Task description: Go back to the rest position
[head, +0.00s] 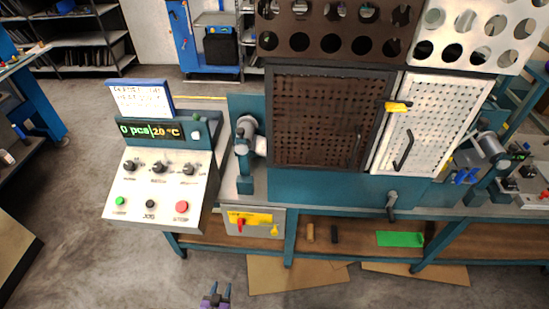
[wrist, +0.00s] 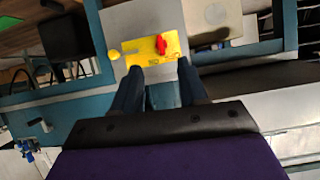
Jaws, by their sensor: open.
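My gripper (head: 216,293) is at the bottom of the head view, in front of the workbench and low over the floor. Its two fingers are apart with nothing between them. In the wrist view my gripper (wrist: 158,82) points at a grey box with a yellow panel (wrist: 152,50) and a red switch (wrist: 162,45). The same yellow panel (head: 250,218) shows in the head view under the bench's front edge, with the red switch (head: 240,224) on it. The gripper is apart from the panel.
A control console (head: 158,190) with knobs and buttons stands at the left. The machine has a brown perforated door (head: 325,115) and a white perforated door (head: 425,130). A lower shelf (head: 350,238) holds a green sheet (head: 400,239). Cardboard (head: 290,275) lies on the floor. Floor at lower left is clear.

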